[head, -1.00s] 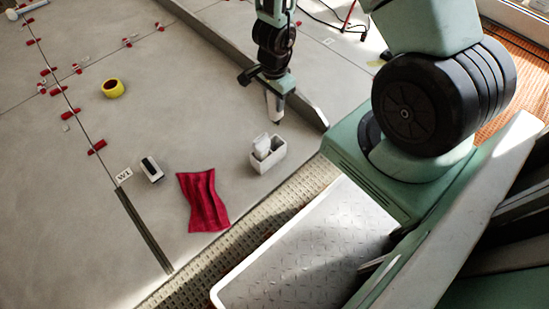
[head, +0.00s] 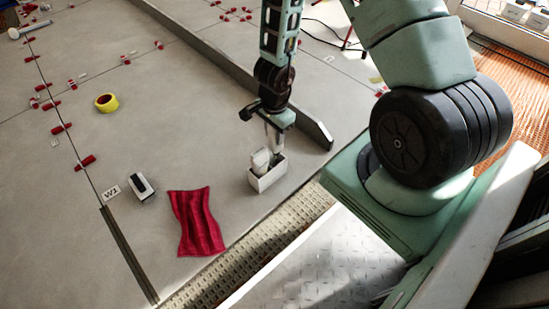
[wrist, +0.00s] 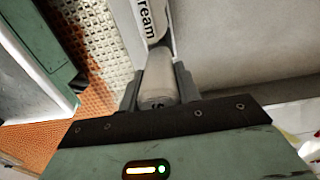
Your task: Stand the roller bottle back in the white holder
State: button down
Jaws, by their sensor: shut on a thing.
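The white holder (head: 268,180) stands on the grey floor at the centre of the head view. A white tube (head: 260,160) stands in its left part; lettering ending in "ream" shows on a white surface (wrist: 150,20) in the wrist view. My gripper (head: 273,128) is shut on the pale grey roller bottle (head: 275,142), just above the holder's right part. In the wrist view the bottle (wrist: 158,82) is between both fingers. Its lower end is close to the holder's opening; I cannot tell whether it is inside. The bottle looks near upright.
A red cloth (head: 196,222) lies left of the holder. A small white block with a black top (head: 141,187) and a yellow tape roll (head: 107,103) lie farther left. A long grey raised edge (head: 222,62) runs behind my gripper. A perforated strip (head: 265,245) lies in front.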

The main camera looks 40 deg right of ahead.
aim_at(275, 150)
notch_tip(275, 150, down, 8)
jog(key=b, duration=0.5)
jog(key=shift+f, duration=0.1)
jog(key=c, duration=1)
grip_release()
jog(key=shift+b, duration=0.35)
